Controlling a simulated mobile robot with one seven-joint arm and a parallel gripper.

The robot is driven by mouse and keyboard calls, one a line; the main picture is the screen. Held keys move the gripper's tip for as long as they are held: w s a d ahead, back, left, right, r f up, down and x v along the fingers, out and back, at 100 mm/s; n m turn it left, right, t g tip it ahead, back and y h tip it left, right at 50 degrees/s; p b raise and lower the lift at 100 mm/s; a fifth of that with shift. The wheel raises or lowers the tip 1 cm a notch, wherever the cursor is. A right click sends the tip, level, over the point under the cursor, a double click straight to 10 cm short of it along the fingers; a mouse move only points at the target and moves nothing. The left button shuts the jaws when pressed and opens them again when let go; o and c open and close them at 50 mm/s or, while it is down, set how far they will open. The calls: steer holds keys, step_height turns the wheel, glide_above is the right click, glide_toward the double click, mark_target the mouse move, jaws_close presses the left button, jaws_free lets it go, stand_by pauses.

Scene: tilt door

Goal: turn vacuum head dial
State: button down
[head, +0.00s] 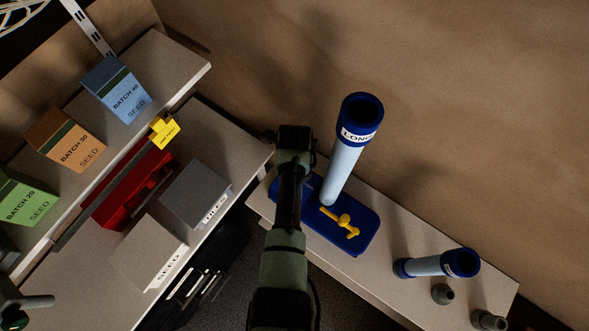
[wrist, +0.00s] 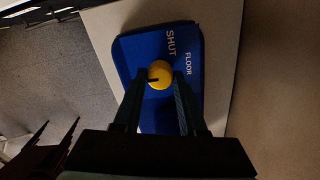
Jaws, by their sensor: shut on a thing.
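The blue vacuum head (head: 365,243) lies flat on the low bench, with a pale blue tube (head: 343,172) standing up from it, labelled LONG at its dark blue collar. In the wrist view, the vacuum head (wrist: 189,95) carries the words SHUT and FLOOR beside a round yellow dial (wrist: 159,71) with a black mark towards its left side. My gripper (wrist: 160,82) has its fingers on either side of the dial and is shut on it. In the head view, my arm hides the fingertips and part of the vacuum head. A yellow lever-like piece (head: 343,222) shows on the vacuum head there.
A shorter blue tube (head: 435,264) and small grey fittings (head: 442,294) are on the bench (head: 392,268) to the right. Shelves at left hold seed boxes (head: 116,88), grey boxes (head: 196,194) and a red case (head: 130,190). The tall tube stands close to my arm.

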stand_by(0.4)
steer(key=shift+c, duration=2.3)
jaws_free()
step_height(320, 180, up, 13)
steer(key=b, duration=0.1)
steer(key=shift+b, duration=0.3)
